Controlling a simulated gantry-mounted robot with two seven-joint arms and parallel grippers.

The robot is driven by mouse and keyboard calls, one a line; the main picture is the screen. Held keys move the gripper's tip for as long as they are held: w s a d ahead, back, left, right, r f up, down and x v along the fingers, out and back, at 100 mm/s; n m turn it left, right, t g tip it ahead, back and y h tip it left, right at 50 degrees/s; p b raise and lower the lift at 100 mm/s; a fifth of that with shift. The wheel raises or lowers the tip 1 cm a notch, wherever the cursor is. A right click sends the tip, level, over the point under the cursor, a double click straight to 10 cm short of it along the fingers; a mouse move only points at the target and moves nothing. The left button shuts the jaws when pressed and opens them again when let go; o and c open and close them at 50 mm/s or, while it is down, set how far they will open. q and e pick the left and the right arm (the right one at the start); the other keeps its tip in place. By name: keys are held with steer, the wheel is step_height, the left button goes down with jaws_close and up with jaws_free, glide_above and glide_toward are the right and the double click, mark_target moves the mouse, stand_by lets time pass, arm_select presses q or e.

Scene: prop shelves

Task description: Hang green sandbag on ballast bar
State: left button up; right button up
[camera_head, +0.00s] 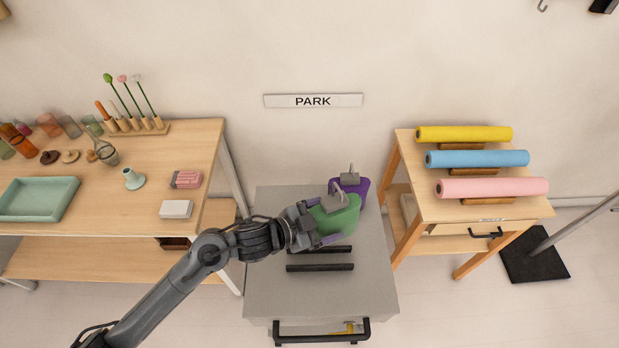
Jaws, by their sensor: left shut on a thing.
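The green sandbag (342,224) is in the head view above the grey cabinet top. My left gripper (318,222) comes from the left and is shut on it. A grey strap or handle piece shows on top of the bag. I cannot tell whether the bag touches the cabinet. A purple sandbag (361,191) stands just behind it, partly hidden by it. Two dark bars (320,267) lie across the cabinet top in front of the bag. I cannot tell which bar in view is the ballast bar. My right gripper is not in view.
The grey cabinet (270,295) has a dark front handle. A wooden table (100,212) with small props stands left. A wooden stand (412,205) with yellow, blue and pink rolls stands right. A slanted metal pole (580,222) rises from a black floor plate at far right.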

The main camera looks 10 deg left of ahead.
mark_target(325, 208)
arm_select(q)
steer(key=r+n+t+y, duration=0.1)
steer(key=r, duration=0.1)
steer(key=r+n+t+y, duration=0.1)
steer(key=r, duration=0.1)
steer(key=r+n+t+y, duration=0.1)
steer(key=shift+s+a+r, duration=0.15)
steer(key=shift+s+r, duration=0.05)
steer(key=shift+r, duration=0.2)
steer(key=a+n+y, duration=0.1)
steer(key=s+a+r+n+t+y, duration=0.1)
steer(key=shift+a+r+n, duration=0.15)
steer(key=shift+a+n, duration=0.05)
steer(key=shift+n, duration=0.1)
steer(key=shift+s+a+n+t+y, duration=0.25)
steer(key=shift+a+n+y, duration=0.25)
steer(key=shift+a+y, duration=0.3)
